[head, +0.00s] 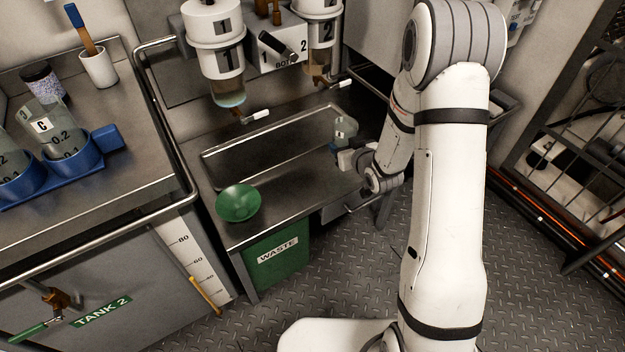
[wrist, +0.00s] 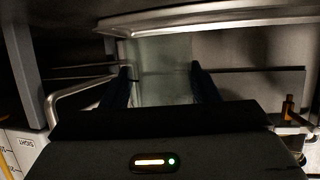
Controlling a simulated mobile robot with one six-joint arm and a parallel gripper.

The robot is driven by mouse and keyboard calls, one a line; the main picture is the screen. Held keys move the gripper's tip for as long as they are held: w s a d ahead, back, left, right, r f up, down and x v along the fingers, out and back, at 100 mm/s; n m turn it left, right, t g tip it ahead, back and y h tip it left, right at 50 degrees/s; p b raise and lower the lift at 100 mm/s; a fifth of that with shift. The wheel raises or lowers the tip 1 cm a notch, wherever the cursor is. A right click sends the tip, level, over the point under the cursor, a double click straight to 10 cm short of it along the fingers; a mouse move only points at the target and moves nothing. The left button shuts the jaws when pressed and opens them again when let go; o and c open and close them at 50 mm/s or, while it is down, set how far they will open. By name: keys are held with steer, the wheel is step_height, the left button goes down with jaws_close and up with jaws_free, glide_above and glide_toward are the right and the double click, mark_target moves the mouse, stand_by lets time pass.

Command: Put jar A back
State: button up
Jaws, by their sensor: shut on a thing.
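My gripper (head: 348,150) is shut on a clear jar (head: 345,128) at the right end of the steel bench under the dispensers. In the wrist view the same jar (wrist: 163,70) stands as a pale, see-through body between the two dark fingers; no letter can be read on it there. Whether the held jar touches the bench cannot be told.
Two dispensers, marked 1 (head: 213,40) and 2 (head: 322,30), hang above a shallow tray (head: 225,178). A green bowl (head: 238,203) sits at the bench's left front, above a green waste bin (head: 275,262). A metal rail (head: 165,130) edges the left counter.

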steer(key=s+a+r+n+g+y+p, duration=0.1)
steer(key=s+a+r+n+g+y, duration=0.4)
steer(key=a, duration=0.3)
steer(key=shift+n+y, duration=0.6)
steer(key=shift+n, duration=0.3)
step_height(320, 180, down, 11)
steer(key=b, duration=0.4)
steer(key=shift+a+r, duration=0.15)
steer(key=shift+r, duration=0.05)
steer(key=shift+f, duration=0.2)
steer(key=o, duration=1.3)
steer(key=shift+r, duration=0.1)
